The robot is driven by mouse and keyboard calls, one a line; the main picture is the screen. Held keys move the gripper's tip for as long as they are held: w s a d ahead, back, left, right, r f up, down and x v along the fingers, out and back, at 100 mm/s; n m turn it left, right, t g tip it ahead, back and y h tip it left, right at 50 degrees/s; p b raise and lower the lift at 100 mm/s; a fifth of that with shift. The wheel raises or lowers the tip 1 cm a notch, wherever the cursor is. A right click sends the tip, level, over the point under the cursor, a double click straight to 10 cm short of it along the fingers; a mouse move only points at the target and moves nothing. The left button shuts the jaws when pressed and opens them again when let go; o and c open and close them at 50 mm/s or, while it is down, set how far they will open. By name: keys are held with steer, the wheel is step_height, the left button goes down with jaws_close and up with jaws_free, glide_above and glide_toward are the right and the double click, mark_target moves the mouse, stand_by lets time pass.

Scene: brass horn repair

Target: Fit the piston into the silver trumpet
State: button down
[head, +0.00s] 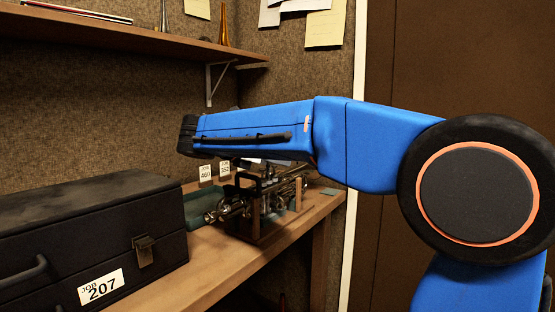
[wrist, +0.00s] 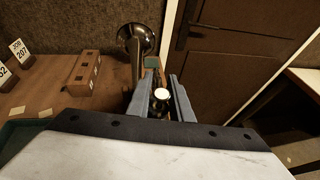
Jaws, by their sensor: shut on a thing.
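The silver trumpet (head: 240,207) rests in a wooden stand (head: 262,230) on the bench, partly hidden by my arm in the head view. Its flared bell (wrist: 138,40) shows beyond my gripper in the wrist view. My gripper (wrist: 162,97) is shut on a slim part with a round white top (wrist: 162,93), which appears to be the piston. The gripper is over the trumpet. The piston's lower end is hidden, so I cannot tell whether it is above or inside a valve casing.
A black case (head: 85,235) labelled JOB 207 stands at the front left of the bench (head: 210,265). Job cards (head: 205,173) and a green tray (head: 197,205) are behind it. A wooden block (wrist: 82,72) lies left of the trumpet. A shelf (head: 130,38) hangs above.

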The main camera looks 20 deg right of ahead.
steer(key=shift+f, duration=0.25)
steer(key=shift+r, duration=2.85)
steer(key=shift+f, duration=3.15)
stand_by(0.7)
steer(key=c, duration=1.5)
jaws_free()
